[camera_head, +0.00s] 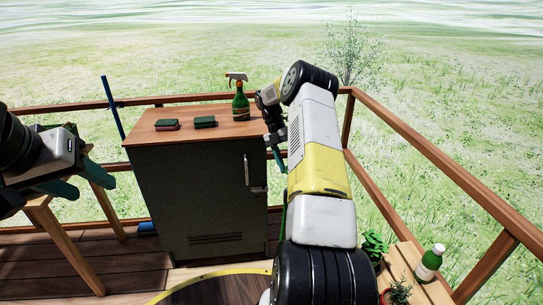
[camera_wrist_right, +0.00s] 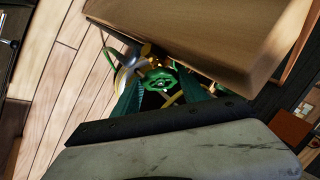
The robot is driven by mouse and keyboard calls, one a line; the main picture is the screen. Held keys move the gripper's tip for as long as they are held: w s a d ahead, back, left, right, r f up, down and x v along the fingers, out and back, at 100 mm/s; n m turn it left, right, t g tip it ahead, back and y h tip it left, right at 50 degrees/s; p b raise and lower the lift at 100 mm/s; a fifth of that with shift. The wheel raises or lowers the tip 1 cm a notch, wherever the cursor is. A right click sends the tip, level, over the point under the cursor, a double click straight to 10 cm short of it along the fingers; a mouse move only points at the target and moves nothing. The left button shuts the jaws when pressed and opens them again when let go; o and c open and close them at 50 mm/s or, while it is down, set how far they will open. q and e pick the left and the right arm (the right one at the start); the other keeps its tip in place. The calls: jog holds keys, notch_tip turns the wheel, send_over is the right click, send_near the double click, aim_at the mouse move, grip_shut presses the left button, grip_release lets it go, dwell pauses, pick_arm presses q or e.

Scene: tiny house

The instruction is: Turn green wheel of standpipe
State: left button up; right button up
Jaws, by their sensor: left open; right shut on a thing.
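In the right wrist view, the green wheel (camera_wrist_right: 160,80) sits between the two teal fingers of my right gripper (camera_wrist_right: 163,92), which is shut on it. Brass parts of the standpipe (camera_wrist_right: 148,61) show just behind the wheel; the rest is hidden by the fingers and a wooden top. In the head view, my right gripper (camera_head: 276,150) is mostly hidden by my right arm beside the cabinet, and the wheel cannot be made out there. My left gripper (camera_head: 84,183) is at the left edge, open and empty, well away from the wheel.
A dark cabinet (camera_head: 205,195) with a wooden top stands in front of me. Two sponges (camera_head: 204,122) and a green spray bottle (camera_head: 240,102) are on it. A wooden railing (camera_head: 430,150) encloses the deck.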

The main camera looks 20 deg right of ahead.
jog(key=shift+w, duration=0.1)
dwell(0.4)
jog(key=o, duration=1.4)
jog(key=shift+c, duration=0.2)
jog(key=shift+d, duration=0.1)
